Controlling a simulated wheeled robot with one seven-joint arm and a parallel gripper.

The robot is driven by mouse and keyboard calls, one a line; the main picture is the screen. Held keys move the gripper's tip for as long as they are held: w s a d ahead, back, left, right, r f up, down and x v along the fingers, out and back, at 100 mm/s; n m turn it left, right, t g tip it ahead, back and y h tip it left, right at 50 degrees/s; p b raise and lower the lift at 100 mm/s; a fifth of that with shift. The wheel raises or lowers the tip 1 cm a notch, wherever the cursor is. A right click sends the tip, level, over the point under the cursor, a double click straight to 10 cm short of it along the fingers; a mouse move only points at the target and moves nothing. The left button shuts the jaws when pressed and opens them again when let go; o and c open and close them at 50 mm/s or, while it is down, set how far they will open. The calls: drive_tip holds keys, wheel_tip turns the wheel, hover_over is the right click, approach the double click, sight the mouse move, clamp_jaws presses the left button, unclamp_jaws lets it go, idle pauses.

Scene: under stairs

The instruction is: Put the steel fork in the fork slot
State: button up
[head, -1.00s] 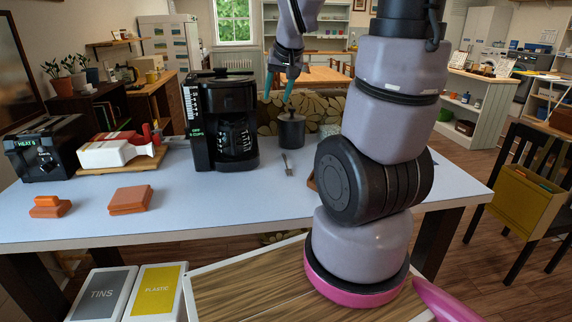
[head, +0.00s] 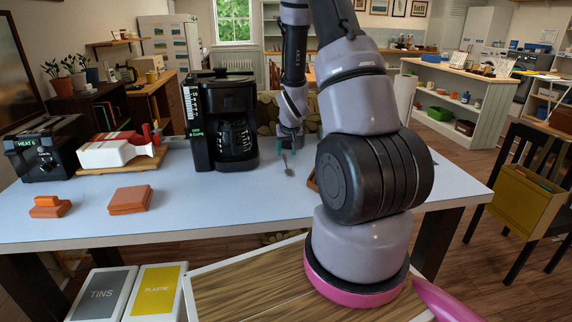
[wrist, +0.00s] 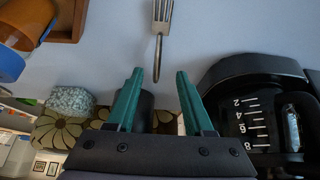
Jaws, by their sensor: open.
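The steel fork (head: 288,167) lies on the pale table, right of the coffee maker. In the wrist view the fork (wrist: 160,25) has its tines toward the top edge and its handle pointing at my gripper. My gripper (wrist: 160,72) is open and empty, its teal fingers apart, with the handle's end showing between the fingertips. In the head view my gripper (head: 289,148) is just beyond the fork, over the table's far side. A brown wooden tray (wrist: 68,22) shows at the wrist view's upper left; its slots cannot be made out. My arm mostly hides it in the head view.
The black coffee maker (head: 222,125) stands close left of the fork. A dark pot (wrist: 146,108) shows behind my fingers. The table's front middle is clear.

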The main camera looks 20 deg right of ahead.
sight(286, 160)
drive_tip(key=x, duration=0.5)
drive_tip(key=shift+d+f, duration=0.2)
drive_tip(key=shift+f, duration=0.15)
clamp_jaws()
